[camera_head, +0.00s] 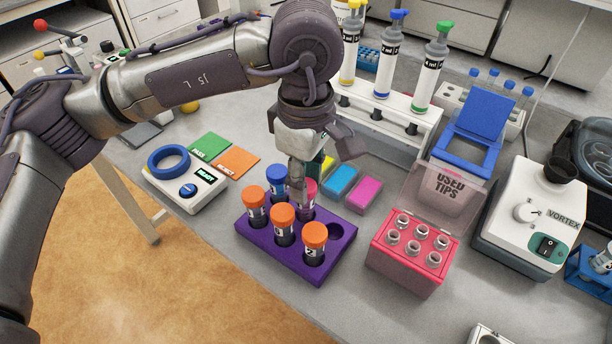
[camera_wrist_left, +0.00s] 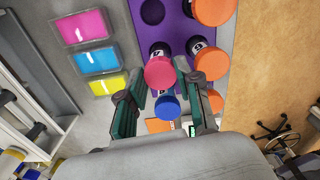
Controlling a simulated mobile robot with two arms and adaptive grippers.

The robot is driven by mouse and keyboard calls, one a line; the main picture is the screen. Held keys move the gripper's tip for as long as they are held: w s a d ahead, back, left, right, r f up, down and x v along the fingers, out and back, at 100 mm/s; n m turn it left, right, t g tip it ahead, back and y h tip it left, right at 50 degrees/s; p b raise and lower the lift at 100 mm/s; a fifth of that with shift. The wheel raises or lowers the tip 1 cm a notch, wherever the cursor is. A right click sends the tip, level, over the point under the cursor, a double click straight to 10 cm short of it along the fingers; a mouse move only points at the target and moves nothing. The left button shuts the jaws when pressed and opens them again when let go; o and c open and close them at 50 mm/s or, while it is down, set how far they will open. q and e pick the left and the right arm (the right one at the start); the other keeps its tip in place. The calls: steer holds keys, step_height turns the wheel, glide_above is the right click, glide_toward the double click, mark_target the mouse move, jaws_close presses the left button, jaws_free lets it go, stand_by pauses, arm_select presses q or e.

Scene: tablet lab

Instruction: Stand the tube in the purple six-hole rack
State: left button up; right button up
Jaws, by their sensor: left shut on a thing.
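A pink-capped tube (camera_head: 307,190) stands upright at the back middle place of the purple six-hole rack (camera_head: 268,250). My left gripper (camera_head: 301,182) points down over it and is shut on it. In the left wrist view the pink cap (camera_wrist_left: 159,73) sits between the two fingers. The fingers partly hide the tube in the head view, and I cannot tell how deep it sits. The back right hole (camera_head: 329,232) is empty. A blue-capped tube (camera_head: 276,177) and three orange-capped tubes (camera_head: 282,214) stand in other holes. My right gripper is out of view.
A red box of used tips (camera_head: 402,262) with an open lid stands right of the rack. Blue and pink trays (camera_head: 363,194) lie behind it. A blue ring device (camera_head: 187,187) is at the left.

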arm_select(q)
steer(key=o, duration=1)
steer(key=shift+o, duration=0.2)
steer(key=shift+r, duration=0.15)
